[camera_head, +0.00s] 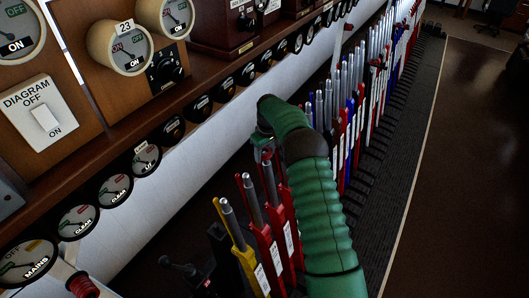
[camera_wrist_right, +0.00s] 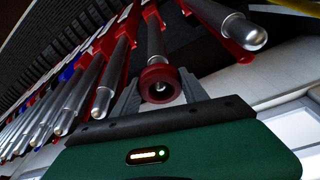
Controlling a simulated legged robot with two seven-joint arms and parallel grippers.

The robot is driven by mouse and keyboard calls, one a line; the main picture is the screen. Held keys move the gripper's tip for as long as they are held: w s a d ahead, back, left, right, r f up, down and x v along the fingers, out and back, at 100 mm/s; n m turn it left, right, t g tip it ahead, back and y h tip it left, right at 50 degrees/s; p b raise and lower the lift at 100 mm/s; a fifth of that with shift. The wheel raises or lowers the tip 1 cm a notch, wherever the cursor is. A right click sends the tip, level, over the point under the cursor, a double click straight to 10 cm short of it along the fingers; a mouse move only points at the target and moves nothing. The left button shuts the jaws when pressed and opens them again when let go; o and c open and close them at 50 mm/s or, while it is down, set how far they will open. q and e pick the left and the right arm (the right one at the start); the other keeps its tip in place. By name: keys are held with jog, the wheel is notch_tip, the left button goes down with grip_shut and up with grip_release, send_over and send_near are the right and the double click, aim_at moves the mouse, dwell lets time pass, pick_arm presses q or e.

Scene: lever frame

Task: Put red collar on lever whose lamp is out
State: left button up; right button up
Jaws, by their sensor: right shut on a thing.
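My right gripper (camera_head: 263,148) hangs from the bent green arm above the near levers, its fingers partly hidden in the head view. In the right wrist view the gripper (camera_wrist_right: 158,92) is shut on a red collar (camera_wrist_right: 158,70), a short ring with a hole. A grey lever (camera_wrist_right: 155,38) with a red base lies in line with the collar, its end at or inside the ring; I cannot tell how deep. Other levers (camera_head: 254,200) with red lower parts and grey tops stand close by, beside a yellow one (camera_head: 240,252). I cannot make out which lamp is out. My left gripper is not in view.
A long row of levers (camera_head: 358,125) runs away to the back right. Round dials (camera_head: 146,158) line the shelf edge (camera_head: 150,105) on the left, close to my arm. A red spool-like piece (camera_head: 82,286) sits at the lower left. The floor at the right (camera_head: 460,180) is clear.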

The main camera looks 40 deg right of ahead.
jog(key=shift+s+f+b, duration=0.15)
jog(key=shift+f+b, duration=0.5)
jog(key=shift+f, duration=0.4)
jog(key=shift+d, duration=0.1)
jog(key=o, duration=1.4)
jog(key=shift+c, duration=0.2)
jog(key=shift+o, duration=0.8)
jog(key=shift+s+a+r+p, duration=0.1)
jog(key=shift+s+r+p, duration=0.1)
jog(key=shift+r+p, duration=1)
jog(key=shift+s+a+r+p, duration=0.1)
jog(key=shift+s+r+p, duration=0.3)
jog(key=shift+r, duration=1.35)
jog(key=shift+s+a+r+p, duration=0.1)
jog(key=shift+r+p, duration=0.85)
jog(key=shift+r, duration=0.55)
